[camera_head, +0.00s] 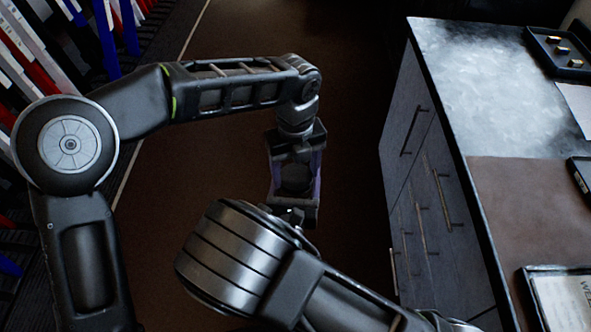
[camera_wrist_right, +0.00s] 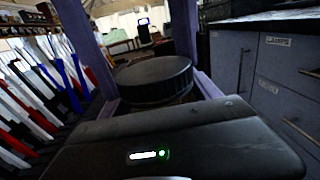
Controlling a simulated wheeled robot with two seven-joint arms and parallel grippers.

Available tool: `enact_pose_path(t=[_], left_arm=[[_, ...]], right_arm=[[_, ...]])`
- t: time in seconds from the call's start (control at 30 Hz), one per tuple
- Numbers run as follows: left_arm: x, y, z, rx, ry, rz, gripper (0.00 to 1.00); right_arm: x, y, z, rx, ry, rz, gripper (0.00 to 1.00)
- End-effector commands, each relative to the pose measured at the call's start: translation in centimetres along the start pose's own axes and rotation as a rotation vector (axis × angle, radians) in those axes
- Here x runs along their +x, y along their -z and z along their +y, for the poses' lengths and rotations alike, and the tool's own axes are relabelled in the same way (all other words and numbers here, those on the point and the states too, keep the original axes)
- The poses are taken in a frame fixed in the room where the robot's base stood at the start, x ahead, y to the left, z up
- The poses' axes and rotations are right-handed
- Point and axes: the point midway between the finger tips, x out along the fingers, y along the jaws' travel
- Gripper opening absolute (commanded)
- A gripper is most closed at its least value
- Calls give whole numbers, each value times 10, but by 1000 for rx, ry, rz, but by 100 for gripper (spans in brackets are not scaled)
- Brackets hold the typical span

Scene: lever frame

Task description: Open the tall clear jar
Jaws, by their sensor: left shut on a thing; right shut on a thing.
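The jar's round black lid (camera_head: 295,180) shows from above between the two facing grippers in the head view. In the right wrist view the ribbed black lid (camera_wrist_right: 153,78) sits upright between purple-grey fingers. Only a thin yellowish strip of the jar (camera_wrist_right: 172,101) shows under the lid; the rest is hidden. My left gripper (camera_head: 296,148) comes from the far side and is shut on the jar, its grip mostly hidden. My right gripper (camera_head: 294,206) comes from the near side and is shut on the lid. The jar is held in the air over the floor.
A grey drawer cabinet with a worktop (camera_head: 500,100) stands to the right, apart from the grippers. A black tray (camera_head: 562,50) with small pieces lies on it. Racks of red, white and blue items (camera_head: 105,40) stand at the left. The brown floor (camera_head: 350,60) between is clear.

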Motion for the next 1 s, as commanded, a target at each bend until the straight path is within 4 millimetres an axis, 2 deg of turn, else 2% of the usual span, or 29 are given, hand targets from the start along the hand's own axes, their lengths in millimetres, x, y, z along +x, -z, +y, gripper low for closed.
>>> enact_pose_path(t=[0.13,0.27,0.37,0.5,0.6,0.87,0.9,1.0], left_arm=[[0,0,0,0,0,0,19],[0,0,0,-40,0,-1,19],[-1,0,0,-175,0,-2,19],[-1,0,0,-438,-1,-1,19],[-1,0,0,-557,0,-1,19],[-1,0,0,-581,0,0,19],[-1,0,0,-580,0,0,69],[-1,0,0,-580,0,0,77]], right_arm=[[0,0,0,0,0,-1,0],[0,0,0,0,0,-1,0],[0,0,0,0,0,-1,0],[0,0,0,0,0,-1,0],[0,0,0,0,0,-1,0],[0,0,0,0,0,-1,0],[0,0,0,0,0,-1,0],[0,0,0,0,0,-1,0]])
